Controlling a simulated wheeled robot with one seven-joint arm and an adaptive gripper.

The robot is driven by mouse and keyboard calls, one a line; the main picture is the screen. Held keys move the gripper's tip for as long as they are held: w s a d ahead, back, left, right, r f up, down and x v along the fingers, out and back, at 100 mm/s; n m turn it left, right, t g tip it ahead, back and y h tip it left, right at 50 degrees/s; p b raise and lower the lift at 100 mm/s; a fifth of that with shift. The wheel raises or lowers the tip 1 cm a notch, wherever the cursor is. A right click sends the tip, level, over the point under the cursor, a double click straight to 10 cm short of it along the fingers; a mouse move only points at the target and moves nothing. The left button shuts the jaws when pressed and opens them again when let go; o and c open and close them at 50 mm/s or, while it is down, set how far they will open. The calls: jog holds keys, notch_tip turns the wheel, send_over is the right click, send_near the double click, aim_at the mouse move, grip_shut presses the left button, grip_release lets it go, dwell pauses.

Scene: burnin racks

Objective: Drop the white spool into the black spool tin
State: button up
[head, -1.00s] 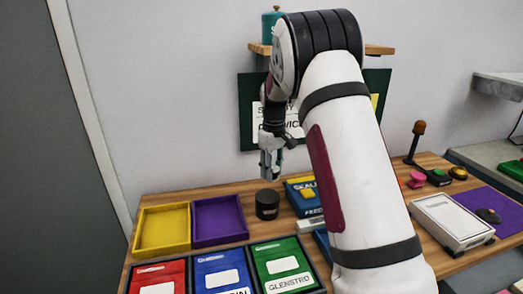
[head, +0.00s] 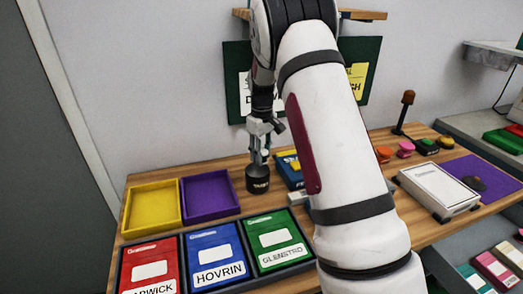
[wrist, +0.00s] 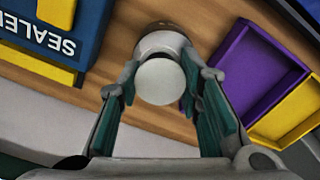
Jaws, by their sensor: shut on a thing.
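The white spool (wrist: 161,82) shows as a round pale face between the fingers of my gripper (wrist: 160,78) in the wrist view. My gripper is shut on it. In the head view my gripper (head: 258,160) points down, with its fingertips right at the top of the black spool tin (head: 258,181). The tin stands upright on the wooden bench. The spool cannot be made out in the head view. The fingers and spool hide much of the tin in the wrist view, so I cannot tell whether the spool is inside its mouth.
A purple tray (head: 236,206) and a yellow tray (head: 151,230) lie left of the tin. Red, blue and green labelled bins (head: 214,258) stand in front. A blue and yellow box (head: 287,172) is close on the right. A white box (head: 439,187) lies farther right.

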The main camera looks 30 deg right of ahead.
jog(key=o, duration=1.1)
notch_tip(320, 180, up, 12)
